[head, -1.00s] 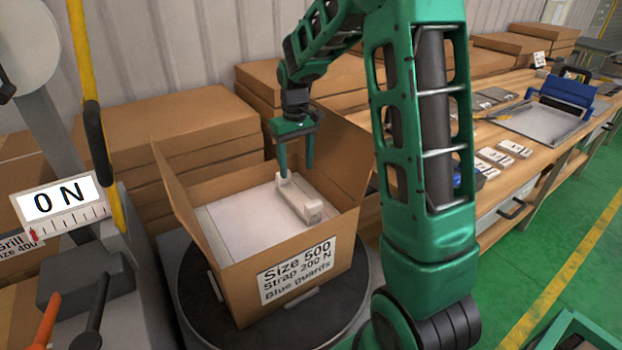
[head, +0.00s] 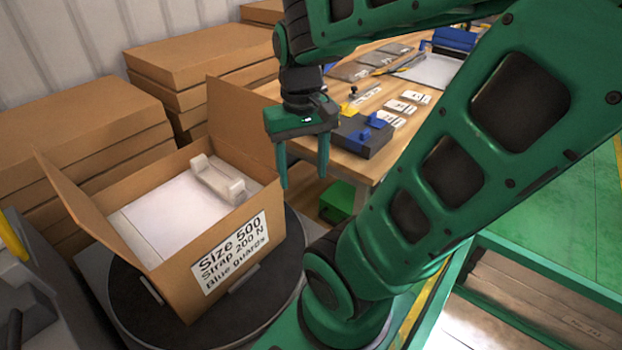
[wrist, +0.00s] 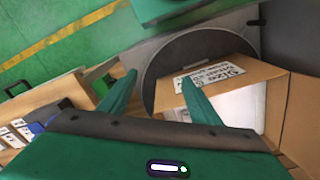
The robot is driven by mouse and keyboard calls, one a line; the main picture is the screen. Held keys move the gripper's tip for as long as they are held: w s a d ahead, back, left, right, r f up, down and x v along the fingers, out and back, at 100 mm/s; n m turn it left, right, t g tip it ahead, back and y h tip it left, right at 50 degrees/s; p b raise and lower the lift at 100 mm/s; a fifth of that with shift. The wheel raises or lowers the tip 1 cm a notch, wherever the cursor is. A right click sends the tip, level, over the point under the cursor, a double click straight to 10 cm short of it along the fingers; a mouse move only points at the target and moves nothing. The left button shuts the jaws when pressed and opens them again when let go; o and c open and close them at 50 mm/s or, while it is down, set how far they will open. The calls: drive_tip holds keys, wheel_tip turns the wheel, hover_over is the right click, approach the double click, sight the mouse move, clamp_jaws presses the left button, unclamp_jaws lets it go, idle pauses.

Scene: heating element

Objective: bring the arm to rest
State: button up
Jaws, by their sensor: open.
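My gripper (head: 303,178) is open and empty. In the head view it hangs fingers down, just right of the open cardboard box and apart from the white handle-shaped piece. In the wrist view my gripper (wrist: 158,98) shows two spread green fingers with nothing between them. My green arm crosses the right half of the head view, bent over the box's right side. The cardboard box (head: 190,268) is labelled Size 500, Strap 200 N, Blue guards. Inside it lie a white panel (head: 155,222) and the white handle-shaped piece (head: 222,182).
The box stands on a dark round turntable (head: 125,310). Stacked cartons (head: 70,125) line the wall. Behind my gripper is a wooden workbench (head: 345,172) with white cards (head: 398,105) and a dark block with blue parts (head: 362,137). A green-framed crate (head: 545,270) stands at lower right.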

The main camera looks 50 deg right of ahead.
drive_tip(key=s, duration=0.3)
drive_tip(key=shift+s+a+f+m, duration=0.1)
drive_tip(key=shift+s+f+m, duration=0.2)
drive_tip(key=shift+f, duration=0.1)
drive_tip(key=shift+w, duration=0.15)
